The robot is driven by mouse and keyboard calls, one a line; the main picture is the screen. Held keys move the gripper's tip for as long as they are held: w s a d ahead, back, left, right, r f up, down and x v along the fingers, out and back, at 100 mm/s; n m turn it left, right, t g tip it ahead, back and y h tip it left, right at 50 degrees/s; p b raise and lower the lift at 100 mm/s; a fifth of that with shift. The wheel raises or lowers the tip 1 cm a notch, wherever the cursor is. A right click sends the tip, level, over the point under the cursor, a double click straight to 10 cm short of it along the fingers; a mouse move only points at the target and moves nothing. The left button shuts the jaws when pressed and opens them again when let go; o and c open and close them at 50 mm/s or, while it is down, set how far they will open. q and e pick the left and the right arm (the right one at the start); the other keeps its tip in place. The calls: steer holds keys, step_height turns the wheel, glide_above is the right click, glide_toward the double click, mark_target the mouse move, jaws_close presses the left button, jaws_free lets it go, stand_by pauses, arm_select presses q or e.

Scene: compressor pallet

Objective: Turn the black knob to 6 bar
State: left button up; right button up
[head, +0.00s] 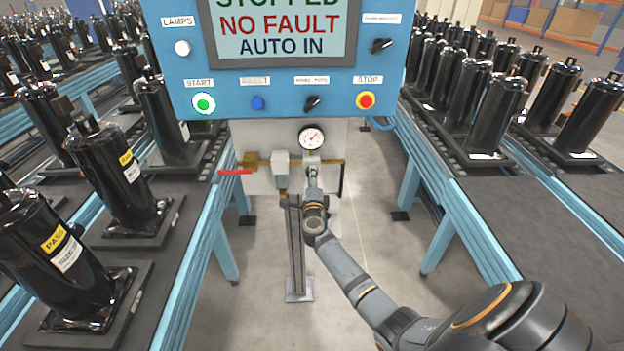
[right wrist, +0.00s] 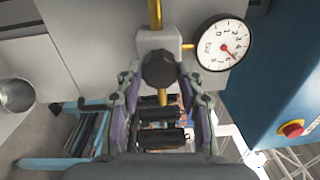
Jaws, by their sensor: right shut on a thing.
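The black knob (right wrist: 160,69) sits under a pale regulator block on a brass pipe. My right gripper (right wrist: 159,78) is shut on it in the right wrist view, one finger on each side. In the head view my right gripper (head: 312,174) reaches up to the regulator below the gauge and hides most of the knob. The round white pressure gauge (head: 311,138) is just above it. In the right wrist view the gauge (right wrist: 224,44) stands right of the knob, and its red needle points toward the lower right. The exact reading is too small to tell. My left gripper is out of view.
The blue control panel (head: 282,88) hangs above, with a screen, buttons and switches. A red-handled valve (head: 235,172) is left of the regulator. Conveyors with black compressors (head: 115,185) run along both sides. Open floor lies between them.

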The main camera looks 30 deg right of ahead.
steer(key=shift+m, duration=0.4)
steer(key=o, duration=1.2)
steer(key=shift+c, duration=0.2)
steer(key=v, duration=1.2)
steer(key=shift+f, duration=0.1)
